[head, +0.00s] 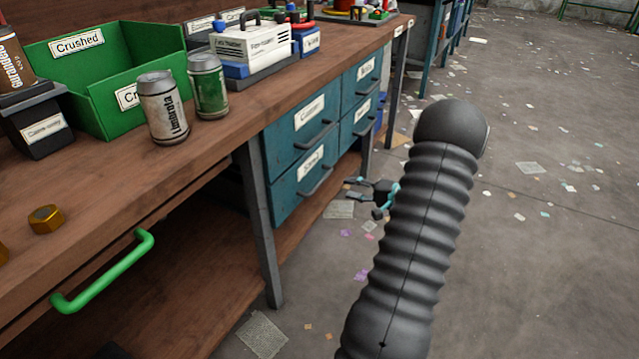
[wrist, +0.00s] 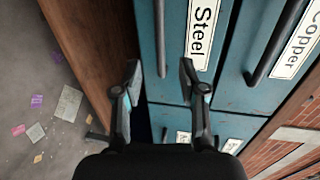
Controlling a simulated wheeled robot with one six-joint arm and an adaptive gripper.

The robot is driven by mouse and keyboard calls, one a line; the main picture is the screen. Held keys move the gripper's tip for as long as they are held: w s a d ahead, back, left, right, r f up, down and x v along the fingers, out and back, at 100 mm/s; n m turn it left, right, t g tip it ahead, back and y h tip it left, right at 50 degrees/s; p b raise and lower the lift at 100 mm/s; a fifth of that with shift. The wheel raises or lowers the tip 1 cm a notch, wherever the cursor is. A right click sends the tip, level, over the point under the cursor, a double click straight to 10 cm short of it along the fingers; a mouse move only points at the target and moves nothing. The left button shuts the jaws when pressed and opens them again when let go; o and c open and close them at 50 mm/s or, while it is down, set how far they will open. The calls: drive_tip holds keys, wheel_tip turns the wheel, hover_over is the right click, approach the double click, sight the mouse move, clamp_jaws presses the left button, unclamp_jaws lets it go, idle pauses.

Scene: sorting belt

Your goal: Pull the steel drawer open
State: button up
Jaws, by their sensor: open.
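The steel drawer (head: 290,188) is the lower left teal drawer under the bench. It looks shut, with a dark bar handle (head: 316,183) on its front. In the wrist view its "Steel" label (wrist: 204,28) reads sideways, and the handle (wrist: 160,40) stands left of the label. My gripper (head: 350,188) is open and empty, in front of the drawer and right of the handle. In the wrist view my gripper (wrist: 160,72) has one fingertip on each side of the handle's line, with the handle beyond the tips. Contact is not visible.
The "Copper" drawer (head: 292,130) sits directly above, with its own handle (head: 317,136). More teal drawers stand to the right. A metal bench leg (head: 262,225) is left of the drawers. Cans, a green bin (head: 100,95) and a nut (head: 45,219) are on the bench. The floor to the right is open.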

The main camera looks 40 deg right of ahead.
sight(322, 183)
drive_tip(key=p+x, duration=0.1)
drive_tip(key=x, duration=1)
drive_tip(key=shift+w+a, duration=0.2)
drive_tip(key=shift+c, duration=0.2)
clamp_jaws()
